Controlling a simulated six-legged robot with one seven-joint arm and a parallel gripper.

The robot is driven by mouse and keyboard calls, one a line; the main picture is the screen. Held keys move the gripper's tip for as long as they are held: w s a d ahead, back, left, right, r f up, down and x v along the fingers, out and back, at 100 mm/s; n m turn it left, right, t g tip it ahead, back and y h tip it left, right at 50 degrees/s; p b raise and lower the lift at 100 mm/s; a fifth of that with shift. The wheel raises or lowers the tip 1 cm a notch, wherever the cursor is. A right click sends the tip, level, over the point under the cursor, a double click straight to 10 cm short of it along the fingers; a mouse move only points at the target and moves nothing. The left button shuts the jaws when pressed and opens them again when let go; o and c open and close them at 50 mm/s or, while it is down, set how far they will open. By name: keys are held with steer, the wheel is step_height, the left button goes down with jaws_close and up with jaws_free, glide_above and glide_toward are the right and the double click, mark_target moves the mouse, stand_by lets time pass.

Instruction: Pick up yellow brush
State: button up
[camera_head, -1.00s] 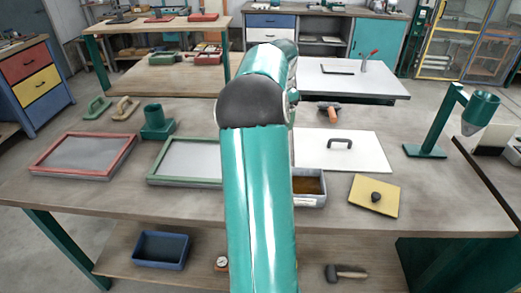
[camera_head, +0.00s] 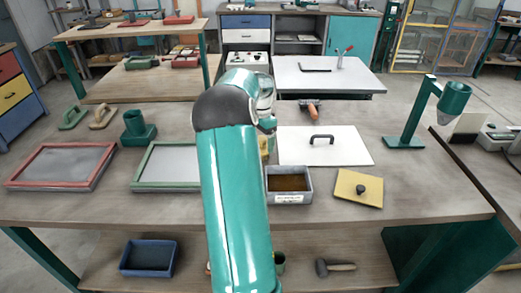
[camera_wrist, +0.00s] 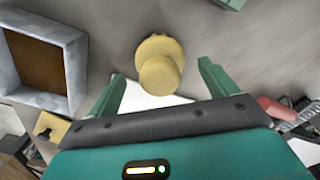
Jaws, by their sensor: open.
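A yellow, rounded thing, seemingly the yellow brush (camera_wrist: 160,75), shows in the wrist view as a round knob on a wider scalloped part. It lies between and just beyond the fingers of my gripper (camera_wrist: 163,70), which are open with nothing held. I cannot tell whether either finger touches it. In the head view only a yellow sliver (camera_head: 264,147) shows beside my arm, perhaps the same brush. My arm hides the gripper and most of the brush there.
A grey bin with brown contents (camera_head: 289,198) is close by. A white board with a black handle (camera_head: 348,152) lies behind it, and a yellow plate with a dark knob (camera_head: 345,197) to its right. Red (camera_head: 40,148) and green (camera_head: 170,184) framed trays lie left.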

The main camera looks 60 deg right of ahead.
mark_target(261, 148)
step_height(261, 148, down, 4)
steer(key=shift+f, duration=0.1)
steer(key=c, duration=1.1)
steer(key=shift+w+r, duration=0.1)
steer(key=shift+r, duration=0.55)
step_height(261, 148, up, 2)
steer(key=shift+a+r, duration=0.1)
steer(key=shift+r, duration=0.05)
steer(key=shift+s+a+r, duration=1.45)
steer(key=shift+s+r, duration=0.1)
steer(key=shift+s, duration=0.3)
steer(key=shift+s+a+r, duration=1.4)
steer(key=shift+s+r, duration=0.2)
steer(key=shift+s, duration=0.25)
steer(key=shift+s+a+r, duration=1.45)
steer(key=shift+s+r, duration=0.1)
steer(key=shift+s, duration=0.3)
